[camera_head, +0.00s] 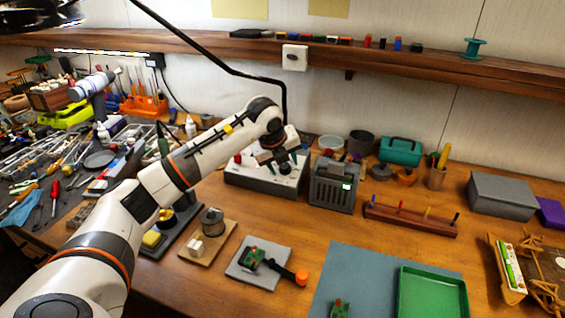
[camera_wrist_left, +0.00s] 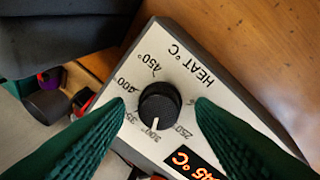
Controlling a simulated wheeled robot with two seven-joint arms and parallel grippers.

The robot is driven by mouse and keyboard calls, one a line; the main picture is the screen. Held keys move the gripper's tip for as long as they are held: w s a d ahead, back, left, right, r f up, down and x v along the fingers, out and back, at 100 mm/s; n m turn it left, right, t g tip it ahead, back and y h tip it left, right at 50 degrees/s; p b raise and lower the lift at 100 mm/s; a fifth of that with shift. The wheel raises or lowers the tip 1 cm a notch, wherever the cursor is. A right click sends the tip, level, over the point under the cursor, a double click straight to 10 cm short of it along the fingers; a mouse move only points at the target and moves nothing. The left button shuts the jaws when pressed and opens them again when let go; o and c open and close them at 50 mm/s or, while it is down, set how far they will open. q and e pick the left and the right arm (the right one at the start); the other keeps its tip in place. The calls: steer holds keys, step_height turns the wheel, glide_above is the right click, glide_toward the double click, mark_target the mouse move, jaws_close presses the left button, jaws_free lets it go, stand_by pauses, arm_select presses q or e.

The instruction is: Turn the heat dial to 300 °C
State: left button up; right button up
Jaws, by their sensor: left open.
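The black heat dial (camera_wrist_left: 158,104) sits on the white sloped face of the heat station (camera_wrist_left: 205,100), marked "HEAT °C". Its white pointer line is at the 300 mark. An orange lit display (camera_wrist_left: 192,161) beside it is partly covered by a finger; its full reading is hidden. My left gripper (camera_wrist_left: 160,106) is open, with one green ribbed fingertip on either side of the dial and a visible gap at each. In the head view my left gripper (camera_head: 282,162) is over the white station (camera_head: 262,181), hiding the dial. My right gripper is not in view.
A grey vented box (camera_head: 334,190) stands just right of the station. A wooden rack (camera_head: 410,219) and a green tray (camera_head: 432,292) lie further right. A board on a grey pad (camera_head: 258,264) is in front. Cluttered tools fill the left side.

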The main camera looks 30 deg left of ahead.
arm_select(q)
steer(key=b+v, duration=0.1)
steer(key=v, duration=1.1)
steer(key=shift+b, duration=0.35)
steer(key=shift+r, duration=0.1)
